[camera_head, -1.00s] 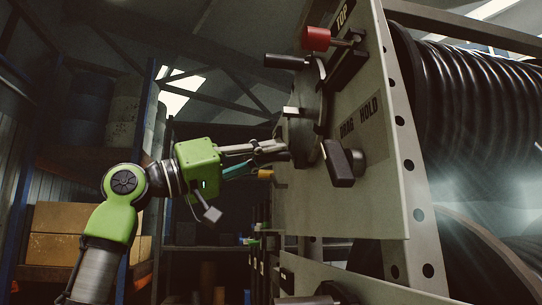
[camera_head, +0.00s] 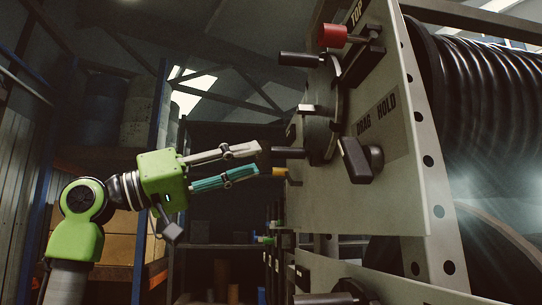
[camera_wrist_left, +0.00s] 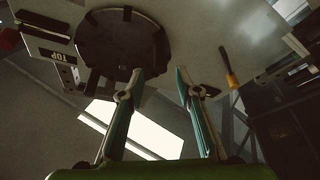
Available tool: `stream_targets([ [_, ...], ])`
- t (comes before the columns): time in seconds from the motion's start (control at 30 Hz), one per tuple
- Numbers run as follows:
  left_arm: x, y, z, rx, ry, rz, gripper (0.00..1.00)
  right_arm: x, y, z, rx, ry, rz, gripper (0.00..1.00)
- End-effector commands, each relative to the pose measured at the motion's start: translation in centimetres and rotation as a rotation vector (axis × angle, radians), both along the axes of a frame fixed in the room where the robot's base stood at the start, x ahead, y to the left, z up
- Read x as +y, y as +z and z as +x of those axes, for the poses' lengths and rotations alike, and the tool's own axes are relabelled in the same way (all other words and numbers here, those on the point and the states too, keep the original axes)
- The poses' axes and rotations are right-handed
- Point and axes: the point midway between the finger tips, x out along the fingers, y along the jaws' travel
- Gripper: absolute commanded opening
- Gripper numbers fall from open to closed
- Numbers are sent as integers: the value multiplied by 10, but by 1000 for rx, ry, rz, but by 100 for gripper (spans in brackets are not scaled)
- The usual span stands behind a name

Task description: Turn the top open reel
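The top reel's dark round hub (camera_head: 323,115) sits on the pale panel marked TOP, with several peg handles sticking out to the left. It also shows as a black disc in the left wrist view (camera_wrist_left: 122,42). The top reel (camera_head: 490,95), wound with black hose, is behind the panel at right. My left gripper (camera_head: 258,160) is open and empty, its tips just left of the lowest peg handle (camera_head: 289,152) and apart from it. In the left wrist view its spread fingers (camera_wrist_left: 160,72) point toward the disc's lower edge. My right gripper is not in view.
A lever with a red knob (camera_head: 333,36) is above the hub. A black DRAG/HOLD knob (camera_head: 357,160) is at its lower right. Another panel (camera_head: 390,284) with a dark handle is below. Shelves with boxes (camera_head: 110,232) stand at left behind my arm.

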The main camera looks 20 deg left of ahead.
Motion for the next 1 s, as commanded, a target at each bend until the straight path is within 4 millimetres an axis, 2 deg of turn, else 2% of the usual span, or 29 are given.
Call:
stream_targets([
  [0.1, 16, -7, -10, 0, 2, 0, 31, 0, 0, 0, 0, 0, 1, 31],
  [0.3, 29, -12, -19, 0, 0, -1, 31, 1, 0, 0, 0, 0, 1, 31],
  [1.0, 30, -12, -20, 0, 0, -1, 31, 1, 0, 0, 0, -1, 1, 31],
])
